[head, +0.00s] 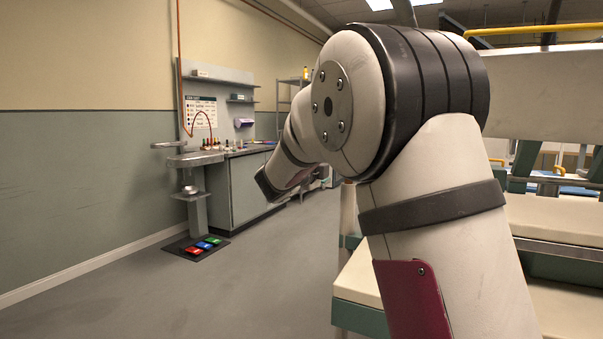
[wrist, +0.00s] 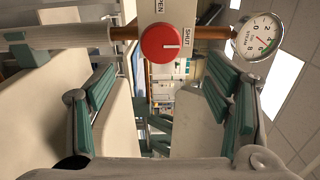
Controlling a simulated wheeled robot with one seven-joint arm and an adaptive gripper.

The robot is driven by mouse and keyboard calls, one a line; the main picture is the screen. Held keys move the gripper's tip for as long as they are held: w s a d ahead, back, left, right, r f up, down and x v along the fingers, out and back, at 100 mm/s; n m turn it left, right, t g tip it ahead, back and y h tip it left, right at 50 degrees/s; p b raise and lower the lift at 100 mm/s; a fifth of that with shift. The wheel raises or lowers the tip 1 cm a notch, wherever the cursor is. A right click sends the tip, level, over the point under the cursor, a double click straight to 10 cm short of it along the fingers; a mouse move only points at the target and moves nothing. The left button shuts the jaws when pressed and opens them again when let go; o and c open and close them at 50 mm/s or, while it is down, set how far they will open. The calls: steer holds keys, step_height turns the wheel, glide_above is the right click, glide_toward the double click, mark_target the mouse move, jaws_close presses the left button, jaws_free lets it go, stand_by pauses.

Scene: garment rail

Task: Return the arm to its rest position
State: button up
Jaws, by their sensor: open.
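My arm rises large in the right half of the head view, bent at a joint, with its forearm pointing away to the left. My gripper is not clearly visible there. In the wrist view my gripper (wrist: 160,98) is open, with teal-padded fingers at left and right and nothing held between them. A red round knob (wrist: 160,43) on a pale plate marked OPEN and SHUT shows above the gap between the fingers. A round dial gauge (wrist: 257,37) is at its right, on a copper-coloured pipe (wrist: 210,32). I cannot tell how far the knob is from the fingers.
In the head view, pale padded boards (head: 365,277) on green frames stand close at the right, partly behind my arm. A grey workbench (head: 250,185) stands at the back left wall. Coloured pedals (head: 204,246) lie on a dark floor mat. The grey floor (head: 215,295) at left is clear.

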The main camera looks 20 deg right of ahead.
steer(key=s+a+r+n+t+y, duration=0.1)
steer(key=s+a+n+t+y, duration=0.3)
steer(key=a+n+y, duration=0.7)
steer(key=s+a+f+n+g+y, duration=0.2)
steer(key=s+a+n, duration=0.2)
steer(key=s+a, duration=0.15)
steer(key=s+a+f+n+g+y, duration=0.1)
steer(key=s+a+f+n+y, duration=0.2)
steer(key=s+a, duration=0.25)
steer(key=s+f+n+g+h, duration=0.1)
steer(key=s+f+n+g, duration=0.35)
steer(key=s, duration=0.85)
steer(key=s+f+n+g, duration=0.3)
steer(key=s+f, duration=0.3)
steer(key=s, duration=0.6)
steer(key=s+f+n+g+h, duration=0.1)
steer(key=s+f+n+g, duration=0.3)
steer(key=s, duration=0.9)
step_height(320, 180, up, 28)
steer(key=d+t+p, duration=0.1)
steer(key=t+p, duration=0.2)
steer(key=p, duration=2.3)
steer(key=shift+d+f+m+t+p, duration=0.15)
steer(key=shift+d+m+t+p, duration=0.1)
steer(key=shift+m+t+p, duration=0.15)
